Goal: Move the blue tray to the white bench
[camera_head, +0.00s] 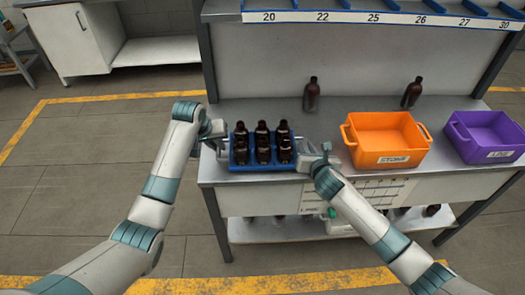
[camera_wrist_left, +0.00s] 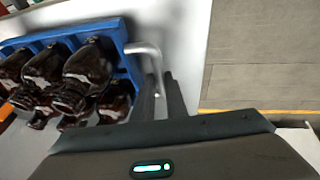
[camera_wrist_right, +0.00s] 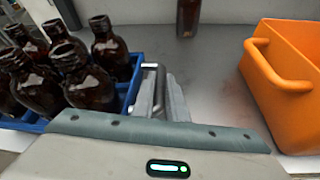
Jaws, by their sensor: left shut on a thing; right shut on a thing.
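The blue tray (camera_head: 262,168) is at the front left of the grey workbench (camera_head: 345,112) and holds several amber bottles standing in rows. My left gripper (camera_head: 217,141) is shut on the metal handle at the tray's left end; that handle also shows in the left wrist view (camera_wrist_left: 152,52). My right gripper (camera_head: 305,160) is shut on the handle at the right end, which shows in the right wrist view (camera_wrist_right: 150,72). Whether the tray touches the bench top is hard to tell. A white bench with a cabinet (camera_head: 75,42) stands at the far left.
An orange bin (camera_head: 385,140) stands right of the tray, with a purple bin (camera_head: 488,135) beyond. Two loose amber bottles (camera_head: 312,94) (camera_head: 411,93) stand behind. A numbered shelf (camera_head: 380,17) spans above. Open floor with yellow lines (camera_head: 95,97) lies to the left.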

